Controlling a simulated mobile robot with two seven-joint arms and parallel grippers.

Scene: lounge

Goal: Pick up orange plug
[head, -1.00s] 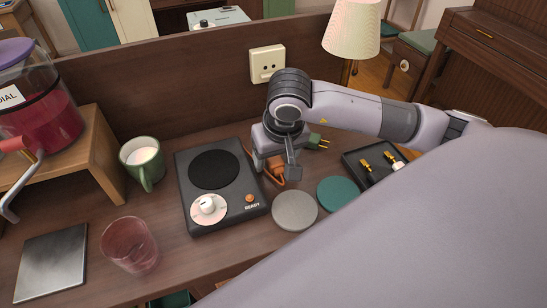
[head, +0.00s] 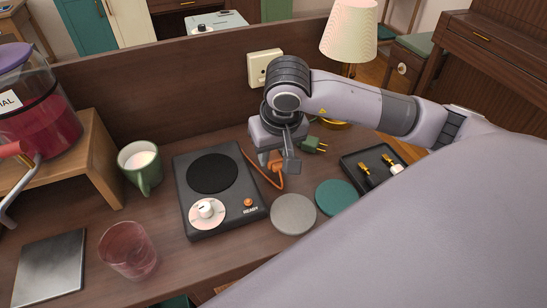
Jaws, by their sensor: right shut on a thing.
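The orange plug (head: 277,165) is between the fingers of my right gripper (head: 277,164), which is shut on it. The fingers and wrist hide part of the plug. Its orange cord (head: 262,176) runs down and back toward the black hot plate (head: 229,218). The plug appears just above the desk, right of the hot plate. My left gripper is not in view.
A green plug (head: 314,145) lies right of the gripper. A wall socket (head: 262,65) is on the back panel. Grey (head: 293,214) and teal (head: 336,197) coasters lie in front. A black tray (head: 352,160) holds connectors. A green mug (head: 140,170) and glass (head: 128,252) stand left.

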